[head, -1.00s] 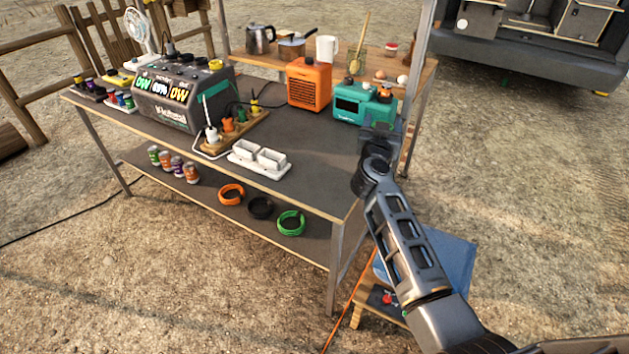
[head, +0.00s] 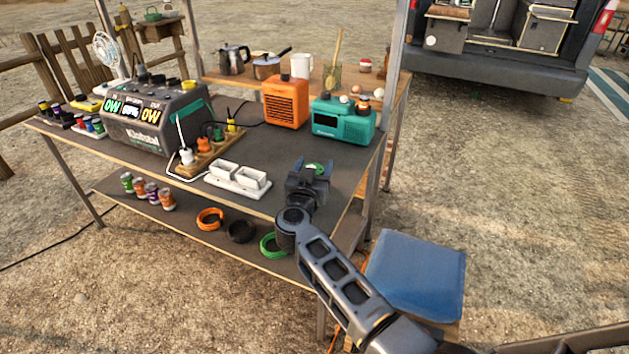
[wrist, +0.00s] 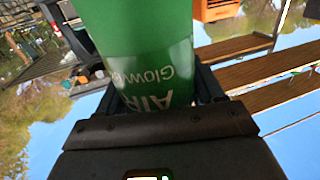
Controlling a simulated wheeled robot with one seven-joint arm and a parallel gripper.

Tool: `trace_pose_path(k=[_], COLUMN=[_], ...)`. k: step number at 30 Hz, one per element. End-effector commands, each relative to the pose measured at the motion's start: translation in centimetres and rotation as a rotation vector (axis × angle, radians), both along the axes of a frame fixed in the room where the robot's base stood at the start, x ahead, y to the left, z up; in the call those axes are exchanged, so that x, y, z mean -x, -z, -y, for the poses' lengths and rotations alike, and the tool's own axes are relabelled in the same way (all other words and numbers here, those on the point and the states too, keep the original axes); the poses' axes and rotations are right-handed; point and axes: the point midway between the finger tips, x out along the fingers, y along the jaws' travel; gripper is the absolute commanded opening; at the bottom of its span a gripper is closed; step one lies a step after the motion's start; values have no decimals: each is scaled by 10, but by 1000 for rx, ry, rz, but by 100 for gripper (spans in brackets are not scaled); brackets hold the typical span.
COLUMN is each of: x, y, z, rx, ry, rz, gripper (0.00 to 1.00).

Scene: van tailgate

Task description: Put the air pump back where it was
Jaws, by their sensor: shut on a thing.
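The air pump is a green cylinder with white "AIR" and "Glow" lettering, upside down in the wrist view (wrist: 143,45). My gripper (head: 312,172) is shut on it. The gripper is above the right front part of the workbench (head: 270,140), to the right of a white twin-cup tray and in front of a teal box. Whether the pump touches the bench top cannot be told.
The teal box (head: 343,121) and an orange heater (head: 286,102) stand behind the gripper. The white tray (head: 238,178) and a power strip (head: 208,155) lie left. A large power station (head: 155,117) is farther left. A blue-topped stool (head: 417,275) stands at right.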

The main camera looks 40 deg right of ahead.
Motion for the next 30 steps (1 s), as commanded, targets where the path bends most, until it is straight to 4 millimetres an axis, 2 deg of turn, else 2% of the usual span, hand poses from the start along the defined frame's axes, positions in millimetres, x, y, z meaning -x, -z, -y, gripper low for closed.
trace_pose_path(k=[1,6,19,20,27,30], x=[0,0,0,0,0,0], y=[11,31,36,36,36,36], z=[1,1,1,1,1,1], rx=[-1,1,1,0,0,0], ry=[2,1,0,0,0,1], rz=[-3,-1,-1,-1,-1,-1], gripper=[18,18,18,69,92,93])
